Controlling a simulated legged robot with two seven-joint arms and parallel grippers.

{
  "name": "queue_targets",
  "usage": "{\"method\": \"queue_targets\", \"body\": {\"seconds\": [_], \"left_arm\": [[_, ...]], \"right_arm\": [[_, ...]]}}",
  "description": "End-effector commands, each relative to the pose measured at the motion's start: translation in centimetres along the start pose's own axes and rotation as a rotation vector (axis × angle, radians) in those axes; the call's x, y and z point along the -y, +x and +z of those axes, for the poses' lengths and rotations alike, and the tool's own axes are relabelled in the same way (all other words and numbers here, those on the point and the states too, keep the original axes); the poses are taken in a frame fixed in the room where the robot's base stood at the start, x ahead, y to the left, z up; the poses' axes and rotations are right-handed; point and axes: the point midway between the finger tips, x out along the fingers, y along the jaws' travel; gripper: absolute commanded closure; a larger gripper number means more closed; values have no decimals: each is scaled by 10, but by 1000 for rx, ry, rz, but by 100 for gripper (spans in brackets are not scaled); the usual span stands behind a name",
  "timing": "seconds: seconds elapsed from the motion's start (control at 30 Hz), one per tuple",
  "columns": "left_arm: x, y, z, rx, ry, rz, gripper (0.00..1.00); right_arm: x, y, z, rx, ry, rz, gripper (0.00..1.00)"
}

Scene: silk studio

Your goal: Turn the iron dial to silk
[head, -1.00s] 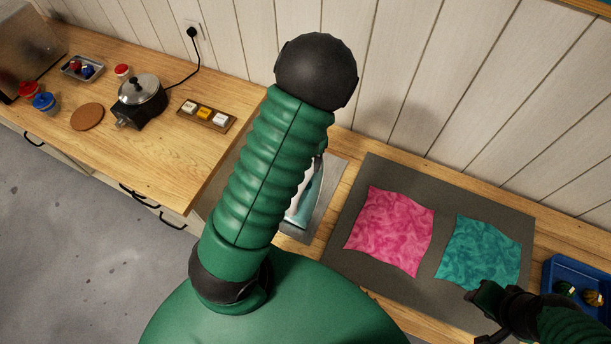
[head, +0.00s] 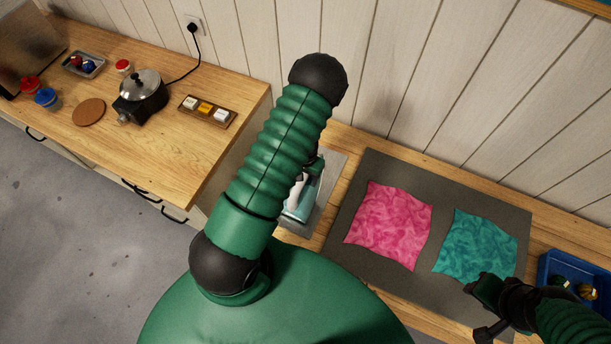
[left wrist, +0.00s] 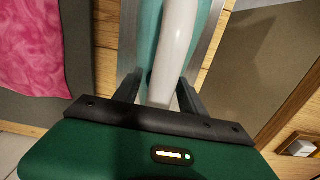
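The iron (head: 297,200) is teal and white and rests on a grey metal plate (head: 326,192), partly hidden behind my left arm in the head view. In the left wrist view the iron's pale handle (left wrist: 176,45) runs between the two fingers of my left gripper (left wrist: 160,92). The fingers are apart, one on each side of the handle, and I see no clear grip on it. In the head view my left gripper (head: 314,164) shows only in part, at the iron. I cannot make out the dial or its marks. My right gripper (head: 484,292) is near the teal cloth, its finger opening unclear.
A pink cloth (head: 390,225) and a teal cloth (head: 478,246) lie on a dark grey mat (head: 365,165). A blue tray (head: 546,268) stands at the right. The left counter holds a lidded pot (head: 141,90) and a wooden tray (head: 208,113) of small blocks.

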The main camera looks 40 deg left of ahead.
Motion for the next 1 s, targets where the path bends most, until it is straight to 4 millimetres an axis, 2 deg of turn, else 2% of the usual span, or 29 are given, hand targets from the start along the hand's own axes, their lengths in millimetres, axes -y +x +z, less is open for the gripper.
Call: {"method": "queue_targets", "body": {"seconds": [0.03,0.33,0.47,0.67,0.9,0.93,1.0], "left_arm": [[0,0,0,0,0,0,59],[0,0,0,0,0,0,99],[0,0,0,0,-15,0,100],[-1,0,-1,-1,-131,0,100],[-1,-1,-1,-1,-136,0,100],[-1,-1,-1,-1,-136,0,60],[-1,-1,0,-1,-136,0,51]], "right_arm": [[0,0,0,0,0,0,64],[0,0,0,0,0,0,64],[0,2,0,0,0,0,64],[0,6,2,0,0,0,64],[0,6,1,0,0,0,64],[0,6,1,0,0,0,64],[0,6,1,0,0,0,64]]}}
